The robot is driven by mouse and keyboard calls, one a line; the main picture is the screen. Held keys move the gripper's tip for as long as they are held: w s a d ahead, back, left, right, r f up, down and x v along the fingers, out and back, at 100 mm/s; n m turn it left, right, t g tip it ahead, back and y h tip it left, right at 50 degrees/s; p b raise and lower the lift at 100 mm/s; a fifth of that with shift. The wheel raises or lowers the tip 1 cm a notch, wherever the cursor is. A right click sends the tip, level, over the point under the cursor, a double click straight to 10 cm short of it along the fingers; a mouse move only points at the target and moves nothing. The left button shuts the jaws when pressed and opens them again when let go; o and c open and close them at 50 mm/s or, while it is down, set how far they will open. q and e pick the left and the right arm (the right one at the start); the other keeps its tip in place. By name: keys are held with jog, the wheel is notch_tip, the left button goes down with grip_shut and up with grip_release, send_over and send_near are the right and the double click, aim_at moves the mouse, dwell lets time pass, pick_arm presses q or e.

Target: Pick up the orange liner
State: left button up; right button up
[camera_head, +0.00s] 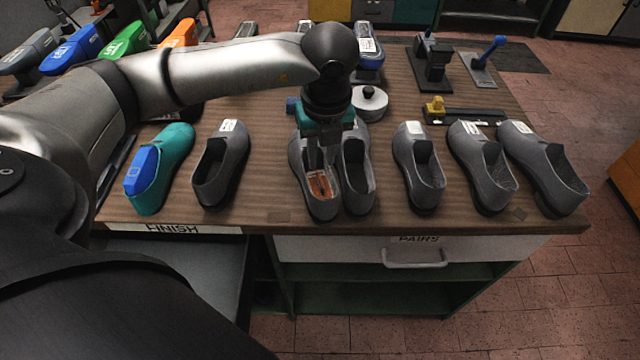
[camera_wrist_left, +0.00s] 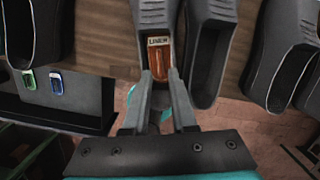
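The orange liner (camera_head: 319,184) lies inside a grey shoe (camera_head: 321,207) near the front middle of the bench. In the left wrist view the liner (camera_wrist_left: 159,52) shows a pale label reading LINER at its far end. My left gripper (camera_head: 321,168) points down into the opening of that shoe, above the liner. Its two fingers (camera_wrist_left: 161,73) look apart, with a narrow gap and part of the liner visible beyond and between the tips. I cannot tell whether they touch it. My right gripper is not in view.
A second grey shoe (camera_head: 357,185) stands tight against the liner's shoe. More grey shoes stand left (camera_head: 221,165) and right (camera_head: 418,167). A teal shoe with a blue insert (camera_head: 160,168) is at far left. A white round tin (camera_head: 369,104) and a yellow-handled tool (camera_head: 436,109) are behind.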

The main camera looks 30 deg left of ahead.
aim_at(320, 179)
pick_arm(q)
jog(key=shift+w+a+f, duration=0.1)
jog(key=shift+a+f, duration=0.05)
jog(key=shift+f, duration=1.4)
jog(key=shift+w+a+f, duration=0.1)
jog(key=shift+f, duration=1.4)
jog(key=shift+c, duration=0.2)
grip_shut()
